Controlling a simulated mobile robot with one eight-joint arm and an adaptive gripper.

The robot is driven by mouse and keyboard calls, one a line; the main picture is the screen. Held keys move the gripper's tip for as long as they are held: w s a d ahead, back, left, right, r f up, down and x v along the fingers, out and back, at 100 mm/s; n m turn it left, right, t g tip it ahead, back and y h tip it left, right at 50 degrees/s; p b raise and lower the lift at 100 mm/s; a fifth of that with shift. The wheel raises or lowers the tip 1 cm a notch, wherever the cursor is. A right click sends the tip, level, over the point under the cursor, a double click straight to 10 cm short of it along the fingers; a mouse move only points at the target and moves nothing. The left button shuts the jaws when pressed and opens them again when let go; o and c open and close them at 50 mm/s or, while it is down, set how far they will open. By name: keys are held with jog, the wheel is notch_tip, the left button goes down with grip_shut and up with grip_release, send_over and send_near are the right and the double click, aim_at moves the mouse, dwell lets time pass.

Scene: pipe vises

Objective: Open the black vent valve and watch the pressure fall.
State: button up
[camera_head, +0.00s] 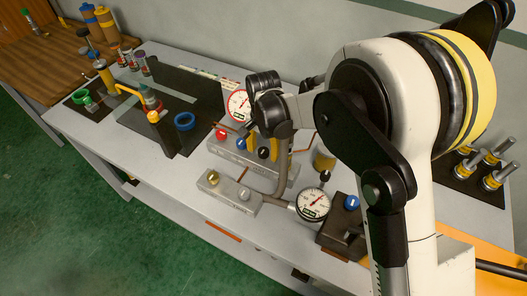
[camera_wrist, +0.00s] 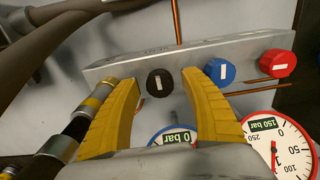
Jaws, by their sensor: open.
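The black vent valve knob (camera_wrist: 159,82) sits on the front of a grey manifold block (camera_wrist: 130,69). In the wrist view, my gripper (camera_wrist: 160,84) is open, with one yellow finger on each side of the black knob; whether they touch it I cannot tell. The knob also shows in the head view (camera_head: 263,153) beside my gripper (camera_head: 277,149), whose fingers are partly hidden. A red-rimmed gauge (camera_wrist: 284,150) has a label reading 150 bar; it also stands behind the block in the head view (camera_head: 239,103). A blue-rimmed gauge (camera_wrist: 172,136), labelled 0 bar, is partly hidden by my gripper.
A blue knob (camera_wrist: 220,71) and a red knob (camera_wrist: 278,63) sit right of the black one, the blue close to my right finger. In the head view, a lower block (camera_head: 229,190) and another gauge (camera_head: 312,204) stand in front. Copper pipes run nearby.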

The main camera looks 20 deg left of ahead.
grip_shut()
jog(key=shift+n, duration=0.4)
jog(key=n+b, duration=0.1)
jog(key=n, duration=0.2)
jog(key=n+b, duration=0.1)
jog(key=n, duration=0.3)
jog(key=shift+n, duration=0.3)
jog(key=n, duration=0.4)
jog(key=shift+b, duration=0.4)
jog(key=shift+n, duration=2.1)
